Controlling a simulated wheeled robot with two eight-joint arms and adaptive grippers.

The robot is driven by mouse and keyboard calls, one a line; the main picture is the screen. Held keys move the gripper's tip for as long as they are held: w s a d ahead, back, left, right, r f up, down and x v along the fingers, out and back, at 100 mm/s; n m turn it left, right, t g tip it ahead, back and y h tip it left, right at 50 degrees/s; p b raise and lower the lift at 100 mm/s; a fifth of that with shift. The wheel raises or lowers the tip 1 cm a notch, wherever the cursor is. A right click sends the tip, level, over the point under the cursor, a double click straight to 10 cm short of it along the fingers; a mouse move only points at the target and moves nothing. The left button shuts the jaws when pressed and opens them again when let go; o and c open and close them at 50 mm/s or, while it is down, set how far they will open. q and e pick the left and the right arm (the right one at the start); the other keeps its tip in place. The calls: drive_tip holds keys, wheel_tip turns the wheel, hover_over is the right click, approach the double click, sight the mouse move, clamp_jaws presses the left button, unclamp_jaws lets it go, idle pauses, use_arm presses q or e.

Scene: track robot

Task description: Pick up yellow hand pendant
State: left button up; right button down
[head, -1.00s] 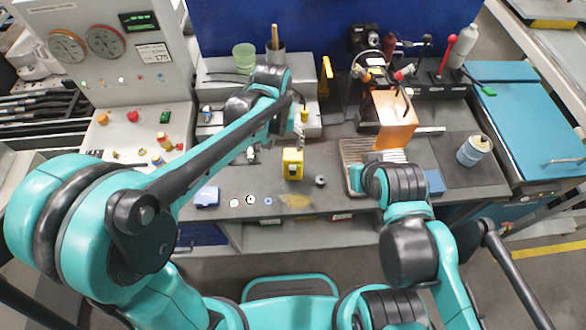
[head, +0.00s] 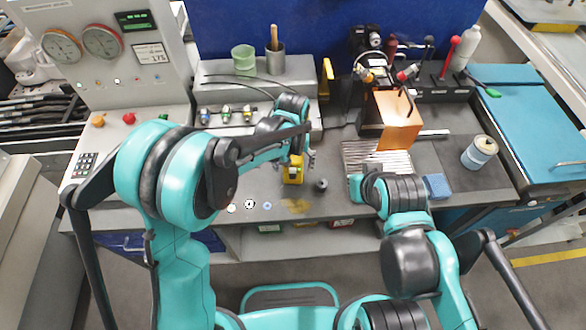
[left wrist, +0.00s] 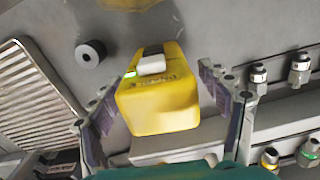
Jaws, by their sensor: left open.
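The yellow hand pendant (head: 292,173) lies on the grey bench in front of the low metal block. In the left wrist view the pendant (left wrist: 160,97) sits between the two spread fingers, with a white and a black part on its top and a small green light. My left gripper (head: 304,157) is open just above and behind the pendant in the head view. In the left wrist view the gripper (left wrist: 165,120) shows a gap between each finger and the pendant. My right gripper is not clearly visible; the right arm is folded at the bench's front.
A black ring (head: 321,185) lies right of the pendant. A ribbed metal plate (head: 365,155) and an orange box (head: 397,122) stand further right. A row of fittings (head: 226,114) is on the metal block behind. Small discs (head: 250,204) lie at the front left.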

use_arm(q)
drive_tip(key=shift+r, duration=0.1)
drive_tip(key=shift+c, duration=1.2)
drive_tip(key=c, duration=1.3)
drive_tip(key=shift+r, duration=0.6)
wheel_tip(320, 180, up, 3)
drive_tip(key=shift+r+p, duration=0.1)
drive_tip(key=shift+p, duration=0.65)
drive_tip(key=s+d+r, duration=0.2)
drive_tip(key=d, duration=0.1)
drive_tip(key=s+d+r+p, duration=0.1)
drive_tip(key=s+d+r, duration=0.1)
drive_tip(key=d, duration=0.1)
drive_tip(key=s+d+r+p, duration=0.1)
drive_tip(key=s+d+r, duration=0.1)
drive_tip(key=s+d, duration=0.1)
drive_tip(key=shift+d+r, duration=0.25)
drive_tip(key=shift+r, duration=0.05)
drive_tip(key=shift+w, duration=0.1)
drive_tip(key=shift+w+a+f+b, duration=1.1)
drive_tip(key=shift+a+f+b, duration=0.25)
drive_tip(key=shift+a+f, duration=0.35)
drive_tip(key=shift+w+a+f+b, duration=1.25)
drive_tip(key=shift+a+f, duration=0.25)
drive_tip(key=shift+f, duration=0.45)
drive_tip(key=shift+w+a+f+b, duration=1)
drive_tip(key=shift+a+f+b, duration=0.4)
drive_tip(key=shift+a+f, duration=0.3)
drive_tip(key=shift+d+f, duration=0.1)
drive_tip(key=shift+d, duration=0.05)
